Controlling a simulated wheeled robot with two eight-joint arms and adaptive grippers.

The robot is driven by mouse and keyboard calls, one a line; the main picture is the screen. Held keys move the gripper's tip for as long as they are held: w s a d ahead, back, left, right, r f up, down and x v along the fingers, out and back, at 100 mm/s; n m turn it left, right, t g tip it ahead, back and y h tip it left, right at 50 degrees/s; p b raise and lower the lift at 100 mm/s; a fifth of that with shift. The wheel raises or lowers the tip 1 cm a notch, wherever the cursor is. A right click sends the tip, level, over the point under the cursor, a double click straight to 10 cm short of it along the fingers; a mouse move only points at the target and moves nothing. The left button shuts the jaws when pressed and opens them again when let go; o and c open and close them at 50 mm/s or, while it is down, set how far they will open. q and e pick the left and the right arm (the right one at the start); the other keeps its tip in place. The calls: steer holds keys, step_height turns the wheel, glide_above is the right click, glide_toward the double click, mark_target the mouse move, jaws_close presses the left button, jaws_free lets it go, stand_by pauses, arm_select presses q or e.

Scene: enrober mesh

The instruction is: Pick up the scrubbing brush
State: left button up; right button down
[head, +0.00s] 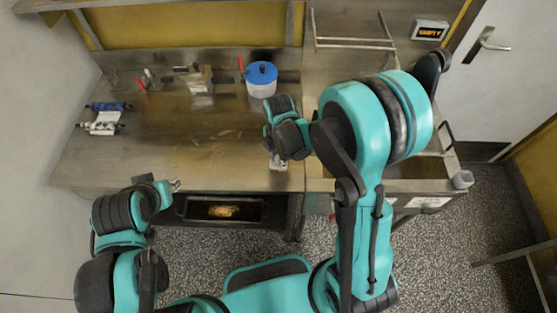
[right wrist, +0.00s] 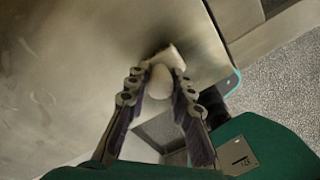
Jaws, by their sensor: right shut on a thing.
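My right gripper (head: 278,160) is over the front part of the metal worktop. In the right wrist view its two fingers (right wrist: 160,84) are shut on a pale, rounded thing, which I take to be the scrubbing brush (right wrist: 160,78). The brush lies between the fingertips, close to the worktop surface; I cannot tell whether it touches it. Its lower part is hidden by the fingers. In the head view the wrist covers most of it. My left gripper (head: 175,186) is at the worktop's front edge on the left, too small to tell if open or shut.
The metal worktop (head: 150,160) is mostly bare in the middle, with faint smears. A sink area with a rack (head: 352,38) is at the right.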

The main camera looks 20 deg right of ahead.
steer(key=shift+r, duration=0.5)
step_height(320, 180, up, 3)
steer(key=shift+r+p, duration=0.1)
steer(key=shift+p, duration=0.5)
steer(key=d+r+p, duration=0.1)
steer(key=d+r, duration=0.5)
steer(key=d, duration=0.5)
steer(key=shift+s+d+r+p, duration=0.25)
steer(key=shift+d+p, duration=0.1)
steer(key=shift+d, duration=0.05)
steer(key=c, duration=1.9)
jaws_free()
jaws_close()
